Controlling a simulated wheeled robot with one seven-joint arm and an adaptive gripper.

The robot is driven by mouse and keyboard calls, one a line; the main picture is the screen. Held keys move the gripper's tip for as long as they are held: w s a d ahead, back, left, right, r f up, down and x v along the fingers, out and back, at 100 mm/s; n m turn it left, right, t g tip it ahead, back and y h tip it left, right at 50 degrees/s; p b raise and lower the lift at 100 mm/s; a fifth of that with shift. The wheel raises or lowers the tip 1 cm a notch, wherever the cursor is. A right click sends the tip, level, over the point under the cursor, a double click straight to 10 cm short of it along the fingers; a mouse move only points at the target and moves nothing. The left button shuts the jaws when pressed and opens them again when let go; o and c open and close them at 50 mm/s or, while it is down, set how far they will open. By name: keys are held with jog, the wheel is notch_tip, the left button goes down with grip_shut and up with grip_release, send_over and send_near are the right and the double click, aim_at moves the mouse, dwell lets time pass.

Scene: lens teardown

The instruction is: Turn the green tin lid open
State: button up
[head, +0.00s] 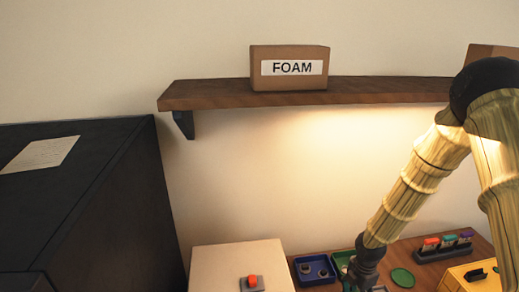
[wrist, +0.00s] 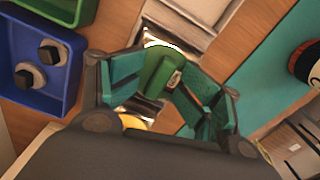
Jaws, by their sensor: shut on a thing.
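The green tin lid (wrist: 158,66) shows between the teal finger pads of my gripper (wrist: 165,85) in the wrist view. It is round with a raised bar across its top. The pads stand on either side of it, and my gripper is shut on it. The pads hide part of its rim, and the tin's body below is mostly hidden. In the head view my gripper (head: 366,277) is low at the bottom edge, over the table, and the lid in its grasp cannot be made out there.
A blue tray (head: 314,269) with dark knobs and a green tray (head: 343,262) lie left of my gripper. A shelf (head: 210,94) with a FOAM box (head: 290,80) hangs above.

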jog(key=shift+s+f, duration=0.1)
jog(key=shift+r+p, duration=0.65)
jog(key=shift+r, duration=0.1)
jog(key=shift+c, duration=1)
jog(key=shift+r+p, duration=2.35)
jog(key=shift+r, duration=0.95)
notch_tip(320, 180, up, 6)
jog(key=shift+f, duration=0.1)
